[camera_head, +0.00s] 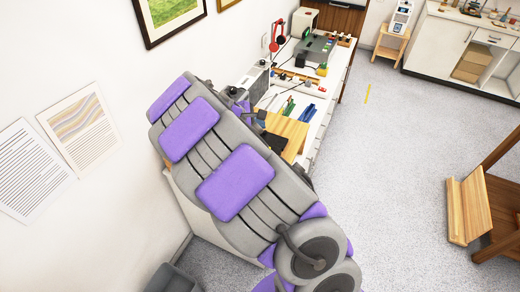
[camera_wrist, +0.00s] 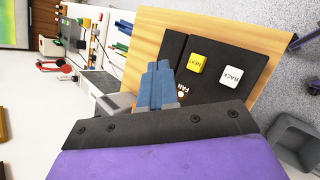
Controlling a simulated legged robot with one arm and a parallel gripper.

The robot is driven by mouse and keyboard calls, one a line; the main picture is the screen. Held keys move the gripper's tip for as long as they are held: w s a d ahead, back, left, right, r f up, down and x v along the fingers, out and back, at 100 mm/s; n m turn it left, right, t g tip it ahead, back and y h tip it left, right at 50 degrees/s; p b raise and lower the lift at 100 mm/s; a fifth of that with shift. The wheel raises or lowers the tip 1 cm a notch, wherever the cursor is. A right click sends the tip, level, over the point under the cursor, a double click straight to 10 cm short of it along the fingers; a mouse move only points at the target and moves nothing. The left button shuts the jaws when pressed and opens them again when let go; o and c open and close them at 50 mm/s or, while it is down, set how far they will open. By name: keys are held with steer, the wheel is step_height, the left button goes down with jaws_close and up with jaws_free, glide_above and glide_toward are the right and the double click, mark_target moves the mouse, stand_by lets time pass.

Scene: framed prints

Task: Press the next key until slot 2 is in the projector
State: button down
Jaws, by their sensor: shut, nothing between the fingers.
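A black key panel (camera_wrist: 217,82) lies on a wooden board (camera_wrist: 150,45). It carries a yellow key (camera_wrist: 197,63), which seems to read NEXT, and a white BACK key (camera_wrist: 231,77). A FAN label and a small round spot (camera_wrist: 181,94) are near the fingers. My gripper (camera_wrist: 159,68) is shut and empty, its blue fingertips over the panel's left part, left of the yellow key. I cannot tell whether they touch the panel. In the head view my arm covers part of the panel (camera_head: 276,143). I cannot identify the projector surely or read any slot number.
A wall is on the left. A grey bin (camera_head: 172,280) and a wooden stand (camera_head: 467,207) are on the floor. Open floor lies right of the counter.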

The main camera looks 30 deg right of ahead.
steer(key=f+b, duration=0.1)
steer(key=f, duration=0.1)
steer(key=f+b, duration=0.4)
steer(key=shift+d+f, duration=0.2)
steer(key=shift+d, duration=0.2)
steer(key=x, duration=0.2)
steer(key=b+x, duration=0.1)
steer(key=x, duration=0.1)
steer(key=shift+s+f, duration=0.1)
steer(key=shift+s, duration=0.3)
steer(key=shift+a+r, duration=0.2)
steer(key=shift+a, duration=1.1)
steer(key=shift+d+f, duration=0.15)
steer(key=shift+d, duration=1.05)
steer(key=shift+a, duration=1.05)
steer(key=shift+d, duration=0.85)
